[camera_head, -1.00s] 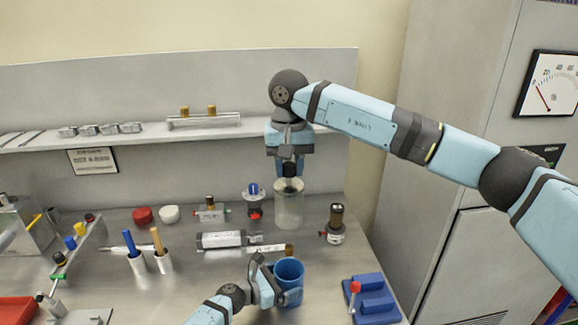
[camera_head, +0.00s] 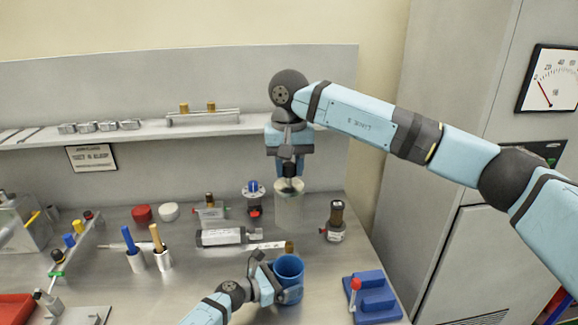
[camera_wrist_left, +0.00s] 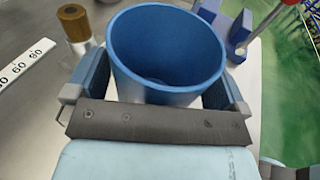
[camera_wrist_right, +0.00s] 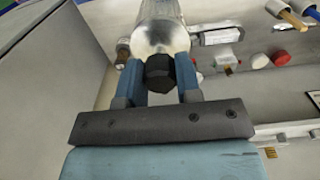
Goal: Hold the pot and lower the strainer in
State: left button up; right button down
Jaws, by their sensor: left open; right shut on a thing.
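The pot is a blue open-topped cup (camera_head: 289,266) standing upright on the bench at front centre. My left gripper (camera_head: 285,288) is open, with one finger on either side of the pot. The left wrist view shows the pot (camera_wrist_left: 168,45) between the fingers, and it looks empty inside. My right gripper (camera_head: 289,172) points down behind the pot, shut on the dark knob (camera_wrist_right: 160,72) of a pale, see-through cylinder, seemingly the strainer (camera_head: 288,208). The strainer is upright. I cannot tell whether its bottom touches the bench. Its lower end is unclear in the right wrist view (camera_wrist_right: 160,30).
A brown-capped bottle (camera_head: 335,222) stands right of the strainer. A blue block with a red-tipped lever (camera_head: 372,298) is right of the pot. A ruler (camera_head: 268,246) and a grey cylinder (camera_head: 222,237) lie left of and behind the pot. A shelf (camera_head: 90,137) runs along the back.

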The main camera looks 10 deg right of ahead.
aim_at(289, 207)
pick_arm(q)
jog(key=c, duration=0.6)
jog(key=shift+f, duration=0.15)
pick_arm(e)
jog(key=shift+f, duration=0.25)
dwell(0.7)
jog(key=shift+f, duration=0.1)
notch_tip(289, 207, down, 10)
jog(key=m, duration=0.6)
jog(key=shift+s, duration=0.1)
